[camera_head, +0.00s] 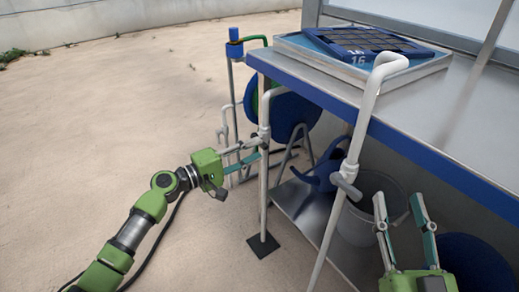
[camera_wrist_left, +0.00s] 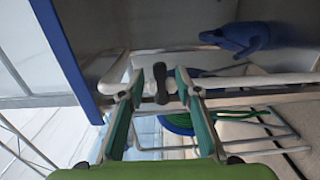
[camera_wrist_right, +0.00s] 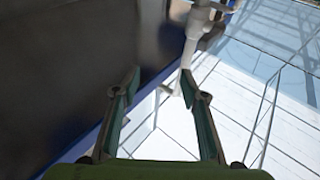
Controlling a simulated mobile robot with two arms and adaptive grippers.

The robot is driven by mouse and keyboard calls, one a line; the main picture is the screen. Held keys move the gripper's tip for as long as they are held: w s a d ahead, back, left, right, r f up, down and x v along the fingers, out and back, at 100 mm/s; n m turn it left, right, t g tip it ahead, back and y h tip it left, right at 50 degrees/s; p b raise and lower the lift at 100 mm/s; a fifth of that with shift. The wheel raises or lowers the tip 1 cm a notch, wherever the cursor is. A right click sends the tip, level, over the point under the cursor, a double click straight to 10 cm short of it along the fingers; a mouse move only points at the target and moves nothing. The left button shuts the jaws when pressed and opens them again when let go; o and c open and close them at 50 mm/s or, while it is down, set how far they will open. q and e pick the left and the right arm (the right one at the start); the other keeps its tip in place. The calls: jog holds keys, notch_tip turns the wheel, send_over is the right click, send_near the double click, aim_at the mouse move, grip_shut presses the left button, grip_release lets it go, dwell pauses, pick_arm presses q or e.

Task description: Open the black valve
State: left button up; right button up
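The black valve handle (camera_wrist_left: 160,83) shows in the left wrist view, between the fingertips of my left gripper (camera_wrist_left: 160,80). It sits on a white pipe, with gaps visible to both fingers. In the head view my left gripper (camera_head: 250,151) reaches this upright pipe (camera_head: 264,185) beside the table leg; its fingers largely hide the handle there. My left gripper is open. My right gripper (camera_head: 400,205) is open and empty at the lower right. A nearer white pipe (camera_head: 369,105) carries a greyish valve handle (camera_head: 346,186), left of my right gripper.
A blue-edged metal table (camera_head: 432,160) holds a blue seed tray (camera_head: 345,48) in a shallow pan. Below are a blue watering can (camera_head: 322,172) and a grey bucket (camera_head: 357,228). A blue hose reel (camera_head: 292,112) stands behind. Sandy ground at left is clear.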

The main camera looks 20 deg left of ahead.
pick_arm(q)
jog(key=shift+x, duration=1.35)
pick_arm(e)
jog(key=shift+s+r+y, duration=0.2)
jog(key=shift+r+y, duration=0.1)
jog(key=shift+r, duration=0.35)
pick_arm(q)
grip_shut()
pick_arm(e)
jog(key=shift+t, duration=0.4)
